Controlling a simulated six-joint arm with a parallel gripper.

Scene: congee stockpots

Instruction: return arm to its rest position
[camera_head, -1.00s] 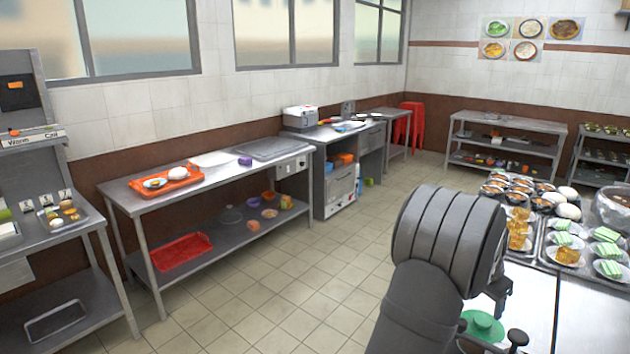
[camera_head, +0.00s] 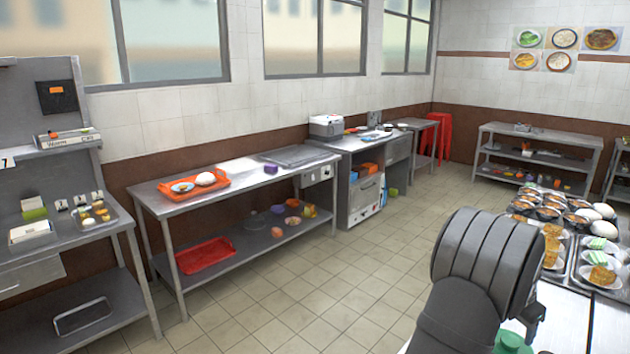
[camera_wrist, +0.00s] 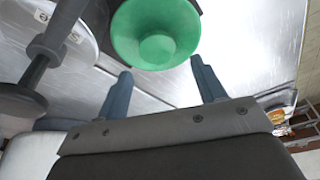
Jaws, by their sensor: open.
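My arm rises at the lower right of the head view, beside the counter with food trays. My gripper (camera_wrist: 160,67) shows in the wrist view with its two blue-grey fingers spread apart and nothing between them. A green round lid-like thing with a central knob (camera_wrist: 157,50) lies beyond the fingertips, apart from them as far as I can tell. Part of this green thing also shows at the bottom of the head view (camera_head: 512,343), partly hidden by my arm. The fingers are not clearly visible in the head view.
A metal counter (camera_head: 567,309) with trays of plated food and bowls stands at the right, close to my arm. A steel table (camera_head: 243,183) with an orange tray (camera_head: 193,184) stands along the left wall. The tiled floor (camera_head: 330,290) between is clear.

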